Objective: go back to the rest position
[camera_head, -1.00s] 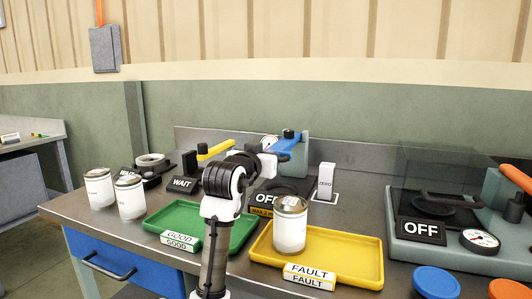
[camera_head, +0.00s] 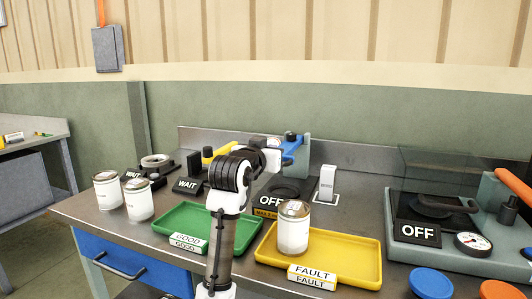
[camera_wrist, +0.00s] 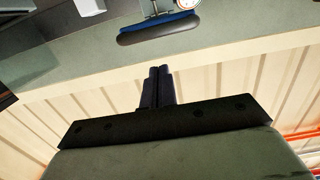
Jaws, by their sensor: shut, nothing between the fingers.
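My gripper (camera_wrist: 158,86) shows in the wrist view with its two dark fingers together and nothing between them. Beyond the fingers are the wall and the bench's back edge. In the head view my arm rises in front of the bench and bends away over it, between the green tray (camera_head: 207,255) and the yellow tray (camera_head: 350,283). The arm's far end hides the fingers there. A white can (camera_head: 293,232) stands upright in the yellow tray labelled FAULT, apart from my arm. The green tray, labelled GOOD, shows no can, though my arm hides part of it.
Two white cans (camera_head: 107,191) stand at the bench's left. A WAIT sign (camera_head: 187,185), an OFF sign (camera_head: 271,200) and a blue-handled device (camera_head: 293,149) are behind my arm. A clear-covered machine (camera_head: 415,252) stands right. Blue (camera_head: 431,283) and orange round caps are at front right.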

